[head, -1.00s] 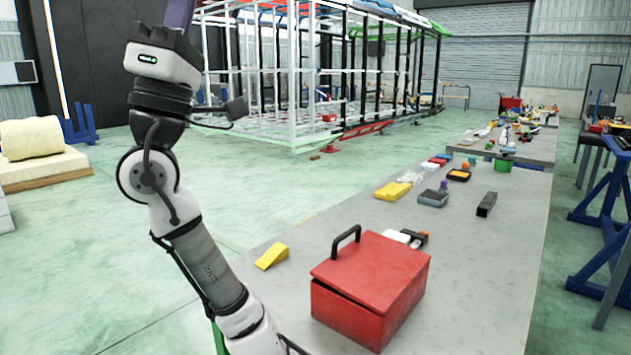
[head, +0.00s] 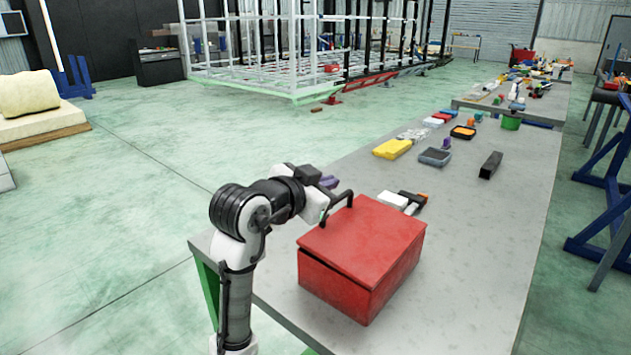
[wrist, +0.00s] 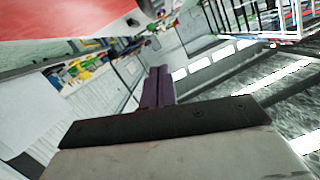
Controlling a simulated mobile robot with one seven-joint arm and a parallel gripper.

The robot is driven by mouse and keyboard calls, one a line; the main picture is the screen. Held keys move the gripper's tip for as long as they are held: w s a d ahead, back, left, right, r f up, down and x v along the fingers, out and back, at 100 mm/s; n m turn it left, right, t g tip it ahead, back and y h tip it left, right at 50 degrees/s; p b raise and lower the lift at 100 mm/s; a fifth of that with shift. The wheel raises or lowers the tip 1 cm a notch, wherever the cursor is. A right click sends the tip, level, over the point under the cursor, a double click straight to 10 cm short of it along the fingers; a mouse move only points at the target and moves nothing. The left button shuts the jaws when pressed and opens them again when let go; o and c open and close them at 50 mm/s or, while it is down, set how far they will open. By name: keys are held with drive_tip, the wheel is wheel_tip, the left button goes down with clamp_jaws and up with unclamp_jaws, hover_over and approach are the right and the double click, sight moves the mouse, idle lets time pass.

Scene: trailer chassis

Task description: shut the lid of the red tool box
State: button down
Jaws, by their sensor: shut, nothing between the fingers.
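The red tool box (head: 385,285) stands on the grey table in the head view. Its red lid (head: 365,238) lies low over the box, with a thin dark gap under its near edge. In the wrist view the purple fingers (wrist: 157,88) are together and empty. A red surface (wrist: 60,22) fills the upper left there.
The grey table (head: 465,225) carries a white and black tool (head: 405,201) just behind the box. A yellow case (head: 392,149), a grey tray (head: 435,157) and a dark block (head: 490,165) lie farther back. The table is clear right of the box.

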sight(334, 223)
drive_tip(key=w+f, duration=0.1)
drive_tip(key=w+d+f+p, duration=0.1)
drive_tip(key=w, duration=0.1)
drive_tip(key=w+d+f, duration=0.1)
drive_tip(key=shift+w+f+p, duration=0.2)
drive_tip(key=shift+f+p, duration=0.1)
drive_tip(key=shift+p, duration=0.1)
drive_tip(key=shift+w+a+f, duration=0.1)
drive_tip(key=shift+a+f, duration=0.05)
drive_tip(key=shift+f, duration=0.45)
drive_tip(key=shift+w+a+f+n, duration=0.2)
drive_tip(key=shift+f+n, duration=0.1)
drive_tip(key=shift+f, duration=0.15)
drive_tip(key=shift+w+a+f+n, duration=0.1)
drive_tip(key=shift+a+f+n, duration=0.15)
drive_tip(key=shift+f, duration=0.2)
